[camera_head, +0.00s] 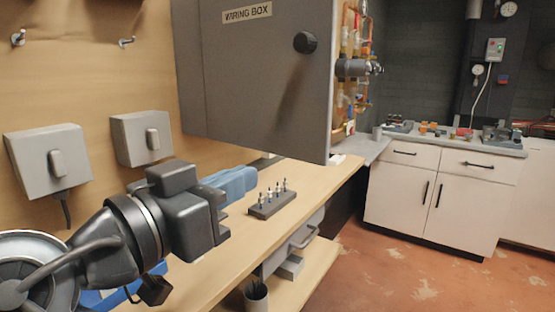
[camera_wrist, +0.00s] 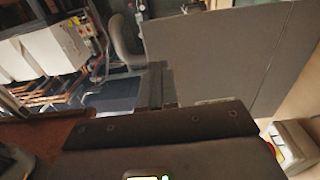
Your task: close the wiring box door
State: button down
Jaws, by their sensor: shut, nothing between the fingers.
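The wiring box door (camera_head: 255,90) is a large flat grey panel with a "WIRING BOX" label and a round black knob (camera_head: 306,42), at the top middle of the head view. The inside of the box is hidden, and I cannot tell the door's exact angle. A large grey panel, likely the same door (camera_wrist: 215,60), fills the upper right of the wrist view. My gripper (camera_head: 208,215) is below and left of the door in the head view, apart from it. Its dark fingers (camera_wrist: 162,90) show together and empty in the wrist view, left of the panel's lower part.
The wooden workbench (camera_head: 315,183) holds a blue object (camera_head: 232,183) and a small dark rack (camera_head: 271,203) beyond my gripper. Two grey wall boxes (camera_head: 48,160) are at left. White cabinets (camera_head: 440,205) stand far right, with open red floor (camera_head: 390,270) before them.

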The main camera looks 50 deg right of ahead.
aim_at(309, 148)
jog(key=shift+m, duration=0.3)
jog(key=d, duration=0.4)
jog(key=d+p, duration=0.1)
jog(key=d, duration=0.3)
jog(key=d+p, duration=0.1)
jog(key=d, duration=0.3)
jog(key=shift+s+d+r, duration=0.15)
jog(key=shift+s+r, duration=0.1)
jog(key=shift+d+f, duration=0.1)
jog(key=shift+d, duration=0.45)
